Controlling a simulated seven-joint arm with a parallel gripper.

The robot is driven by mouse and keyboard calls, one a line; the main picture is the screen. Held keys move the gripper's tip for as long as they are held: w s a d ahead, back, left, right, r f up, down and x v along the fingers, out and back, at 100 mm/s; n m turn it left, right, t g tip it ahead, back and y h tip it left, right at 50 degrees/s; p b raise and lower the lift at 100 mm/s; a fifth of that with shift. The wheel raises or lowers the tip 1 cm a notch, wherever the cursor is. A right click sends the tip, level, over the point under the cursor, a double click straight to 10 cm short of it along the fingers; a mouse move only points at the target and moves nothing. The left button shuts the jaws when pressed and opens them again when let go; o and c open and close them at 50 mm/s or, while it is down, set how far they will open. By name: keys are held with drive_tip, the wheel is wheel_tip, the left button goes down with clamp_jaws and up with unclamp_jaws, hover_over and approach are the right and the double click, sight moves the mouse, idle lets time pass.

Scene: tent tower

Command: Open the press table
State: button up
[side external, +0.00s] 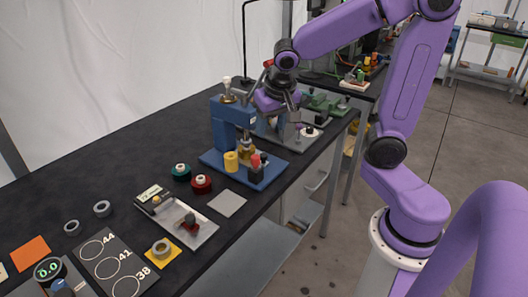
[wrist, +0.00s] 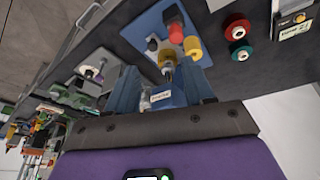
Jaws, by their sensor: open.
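The blue press (side external: 228,125) stands on its blue base plate on the black worktable (side external: 110,130); in the wrist view its base (wrist: 150,25) and labelled body (wrist: 165,98) show. A grey panel with a bar handle (side external: 318,181) is under the worktable's front edge. My gripper (side external: 294,117) is open and empty, pointing down just right of the press, above the table top. In the wrist view the jaws of my gripper (wrist: 160,76) are spread, with the press visible between and beyond them. I cannot tell whether they touch it.
A yellow cylinder (side external: 231,161) and a red-topped black part (side external: 257,168) stand on the press base. Teal (side external: 181,172) and red (side external: 201,183) spools stand to the left. A grey plate with green fixtures (side external: 325,103) lies behind. Open floor lies right of the table.

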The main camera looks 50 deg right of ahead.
drive_tip(key=w+d+m, duration=0.2)
drive_tip(key=d+m, duration=0.1)
approach(263, 155)
drive_tip(key=shift+h, duration=0.3)
drive_tip(key=x, duration=0.8)
drive_tip(key=shift+a+f, duration=0.15)
